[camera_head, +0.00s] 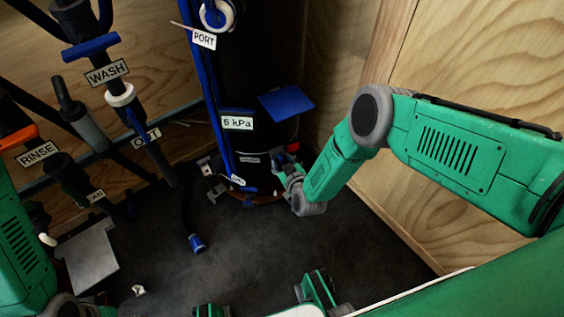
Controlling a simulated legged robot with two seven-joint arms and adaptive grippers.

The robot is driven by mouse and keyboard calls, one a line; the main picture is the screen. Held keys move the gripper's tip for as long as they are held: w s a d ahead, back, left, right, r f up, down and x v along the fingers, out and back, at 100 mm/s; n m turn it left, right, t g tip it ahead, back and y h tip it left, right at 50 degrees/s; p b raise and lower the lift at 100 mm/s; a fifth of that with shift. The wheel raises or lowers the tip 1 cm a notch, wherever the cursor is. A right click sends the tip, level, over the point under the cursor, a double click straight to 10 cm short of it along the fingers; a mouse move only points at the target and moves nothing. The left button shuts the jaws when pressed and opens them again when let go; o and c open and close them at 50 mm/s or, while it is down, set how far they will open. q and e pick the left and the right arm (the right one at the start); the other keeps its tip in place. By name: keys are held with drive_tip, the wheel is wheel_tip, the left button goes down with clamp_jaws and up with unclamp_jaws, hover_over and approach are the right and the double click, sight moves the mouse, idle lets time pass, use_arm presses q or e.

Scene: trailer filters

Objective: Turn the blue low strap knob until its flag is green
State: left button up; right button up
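A dark upright cylinder (262,75) stands against the wooden wall, with a 5 kPa label (237,123) and a flat blue plate (287,102) on its side. My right gripper (282,163) is at the cylinder's lower right side, close to its surface. I see no green flag; the knob's flag is hidden or too small to make out. My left arm (22,255) shows at the left edge, its gripper out of view.
Pipes with WASH (107,73), RINSE (38,153) and OUT labels stand at the left. A hose with a blue end (197,243) hangs to the dark floor (240,245). A grey plate (90,256) lies at the lower left. A wooden wall (470,60) bounds the right.

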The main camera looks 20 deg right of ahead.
drive_tip(key=shift+d, duration=0.1)
clamp_jaws()
drive_tip(key=shift+m+g+y, duration=0.3)
drive_tip(key=shift+m+y, duration=1.1)
drive_tip(key=shift+m, duration=0.5)
unclamp_jaws()
drive_tip(key=shift+s, duration=0.15)
